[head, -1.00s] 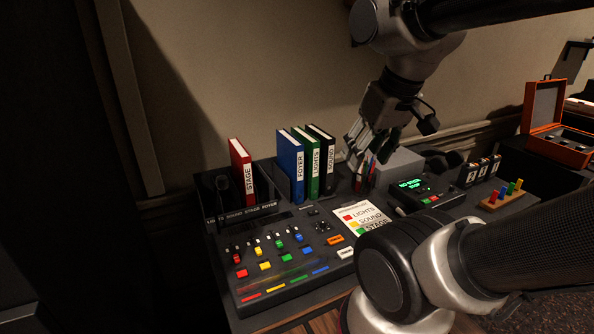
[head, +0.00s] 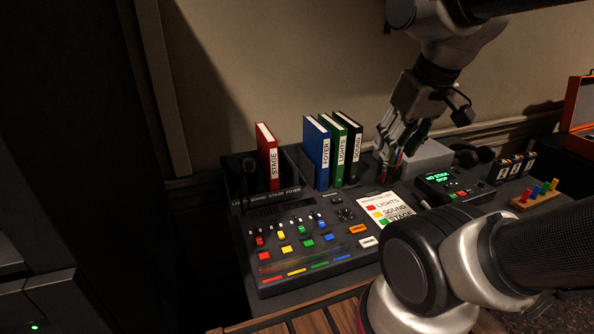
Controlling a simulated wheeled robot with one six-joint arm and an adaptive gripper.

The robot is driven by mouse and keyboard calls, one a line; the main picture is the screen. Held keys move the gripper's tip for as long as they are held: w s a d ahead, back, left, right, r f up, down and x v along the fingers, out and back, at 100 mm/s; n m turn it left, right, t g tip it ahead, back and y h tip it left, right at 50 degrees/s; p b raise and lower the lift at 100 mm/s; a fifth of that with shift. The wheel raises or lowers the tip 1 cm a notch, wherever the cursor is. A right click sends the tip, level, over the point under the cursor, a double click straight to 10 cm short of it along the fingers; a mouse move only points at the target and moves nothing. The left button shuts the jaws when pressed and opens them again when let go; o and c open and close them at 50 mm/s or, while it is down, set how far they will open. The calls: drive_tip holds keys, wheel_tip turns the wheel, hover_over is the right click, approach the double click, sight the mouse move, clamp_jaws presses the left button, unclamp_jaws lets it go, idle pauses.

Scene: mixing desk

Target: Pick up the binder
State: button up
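Several binders stand upright in a dark rack at the back of the desk. A red STAGE binder (head: 266,155) stands apart on the left. A blue FOYER binder (head: 317,150), a green LIGHTS binder (head: 340,148) and a black SOUND binder (head: 354,150) stand close together to its right. The task does not say which binder. My gripper (head: 389,146) points down, right of the black binder and near a pen cup (head: 391,171). No binder is in it. Its fingers are dark and small, so their opening is unclear.
The mixing console (head: 310,236) with coloured buttons lies before the binders. A colour-coded card (head: 384,209) lies at its right. A grey box (head: 428,155), a green-lit display unit (head: 442,186) and a peg block (head: 534,199) stand further right. The wall is close behind.

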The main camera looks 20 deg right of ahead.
drive_tip(key=w+f+g, duration=0.2)
drive_tip(key=w+f, duration=0.1)
drive_tip(key=w, duration=0.1)
approach(318, 123)
drive_tip(key=s+f, duration=0.6)
drive_tip(key=shift+a+f, duration=0.15)
drive_tip(key=shift+f, duration=0.2)
drive_tip(key=w+r, duration=0.1)
drive_tip(key=w+r+t, duration=0.1)
drive_tip(key=w, duration=0.1)
drive_tip(key=w+r+t, duration=0.1)
drive_tip(key=shift+w, duration=0.4)
drive_tip(key=x, duration=0.6)
drive_tip(key=shift+w, duration=0.3)
drive_tip(key=x, duration=0.5)
drive_tip(key=shift+w+f, duration=0.25)
drive_tip(key=shift+f, duration=0.05)
drive_tip(key=shift+f, duration=0.25)
